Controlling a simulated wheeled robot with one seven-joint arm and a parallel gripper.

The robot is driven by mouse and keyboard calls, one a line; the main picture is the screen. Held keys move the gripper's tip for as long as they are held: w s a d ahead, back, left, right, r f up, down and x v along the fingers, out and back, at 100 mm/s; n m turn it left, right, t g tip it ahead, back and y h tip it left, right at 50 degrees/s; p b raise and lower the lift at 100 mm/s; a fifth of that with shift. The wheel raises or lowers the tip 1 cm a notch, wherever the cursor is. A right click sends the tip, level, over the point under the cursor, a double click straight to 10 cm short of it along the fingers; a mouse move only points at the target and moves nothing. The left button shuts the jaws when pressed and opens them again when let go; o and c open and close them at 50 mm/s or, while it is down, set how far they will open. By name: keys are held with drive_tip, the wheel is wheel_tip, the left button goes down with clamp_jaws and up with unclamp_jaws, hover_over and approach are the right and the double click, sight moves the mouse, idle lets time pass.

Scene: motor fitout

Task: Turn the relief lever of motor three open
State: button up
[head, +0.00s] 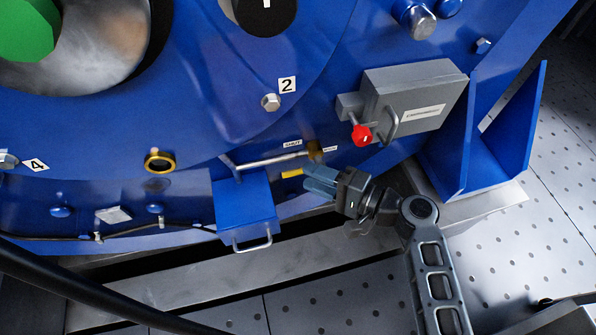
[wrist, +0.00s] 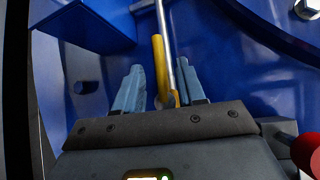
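The yellow relief lever (head: 292,173) sticks out past my fingertips in the head view, below the brass fitting (head: 315,150) at the end of a thin silver pipe (head: 265,161). In the wrist view the lever (wrist: 159,65) stands between my two bluish fingers, with the silver pipe (wrist: 165,25) close beside it. My gripper (head: 315,181) is open around the lever. In the wrist view gaps show between the fingers (wrist: 162,85) and the lever, though the right finger is close to its yellow base. Two small white labels (head: 292,143) flank the fitting; their text is barely readable.
A blue box (head: 245,205) with a handle sits left of my gripper. A grey box (head: 415,100) with a red knob (head: 361,135) is above right. A blue bracket (head: 500,150) stands farther right. The perforated floor (head: 320,300) is open below.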

sight(298, 170)
drive_tip(key=shift+x, duration=2.25)
clamp_jaws()
